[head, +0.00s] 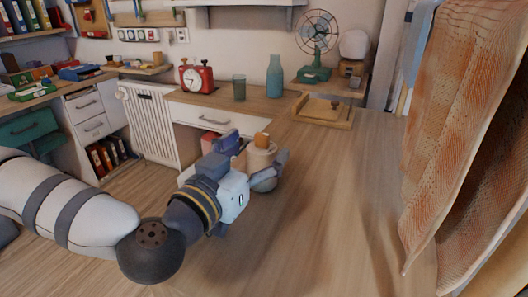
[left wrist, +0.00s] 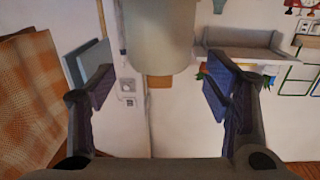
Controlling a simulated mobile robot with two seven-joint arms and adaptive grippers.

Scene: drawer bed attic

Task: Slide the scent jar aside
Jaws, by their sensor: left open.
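The scent jar (head: 262,158) is a cream cylinder with an orange-brown top piece, upright on the wooden worktop. My left gripper (head: 259,154) is open at the jar, with one finger on each side of it in the head view. In the left wrist view, the jar (left wrist: 160,38) shows as a pale cylinder at the top, between the two spread fingers (left wrist: 160,88). I see gaps on both sides of it there, so the fingers look apart from it. The gripper hides the jar's lower left part in the head view. My right gripper is out of view.
A teal bottle (head: 274,77), a green glass (head: 239,88) and a red clock (head: 196,77) stand at the back. A wooden tray (head: 322,111) lies behind the jar. The worktop (head: 345,190) right of the jar is clear, up to an orange hanging cloth (head: 465,130).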

